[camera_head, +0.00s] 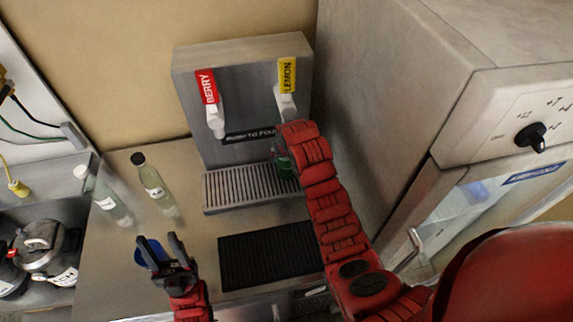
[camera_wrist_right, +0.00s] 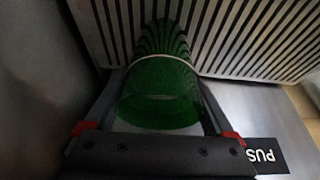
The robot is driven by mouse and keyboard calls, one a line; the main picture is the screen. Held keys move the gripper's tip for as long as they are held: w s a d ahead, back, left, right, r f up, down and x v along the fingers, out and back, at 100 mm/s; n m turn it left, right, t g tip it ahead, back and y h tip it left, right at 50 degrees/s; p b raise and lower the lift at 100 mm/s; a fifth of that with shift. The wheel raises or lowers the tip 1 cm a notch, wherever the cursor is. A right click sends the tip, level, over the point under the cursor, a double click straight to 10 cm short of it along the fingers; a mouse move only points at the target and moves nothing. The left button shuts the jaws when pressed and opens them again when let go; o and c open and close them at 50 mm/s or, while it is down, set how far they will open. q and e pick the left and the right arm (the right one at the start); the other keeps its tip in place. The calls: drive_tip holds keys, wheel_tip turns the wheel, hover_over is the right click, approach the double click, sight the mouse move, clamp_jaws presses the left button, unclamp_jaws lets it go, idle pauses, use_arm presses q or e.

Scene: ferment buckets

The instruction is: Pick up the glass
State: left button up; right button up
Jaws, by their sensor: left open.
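A green glass (camera_head: 287,168) stands at the right end of the drip tray (camera_head: 205,209), under the lemon tap, partly hidden by my right arm. In the right wrist view the green glass (camera_wrist_right: 160,95) lies between the two fingers of my right gripper (camera_wrist_right: 160,85). The fingers run close along both its sides; I cannot tell whether they press on it. In the head view the right gripper is mostly hidden behind its wrist.
A dispenser (camera_head: 245,85) with a red berry tap (camera_head: 207,88) and a yellow lemon tap (camera_head: 287,78) stands behind the tray. Two bottles (camera_head: 153,185) (camera_head: 105,198) stand left of it. A black mat (camera_head: 268,255) lies in front. A tall appliance (camera_head: 400,90) bounds the right.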

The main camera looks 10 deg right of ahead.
clamp_jaws()
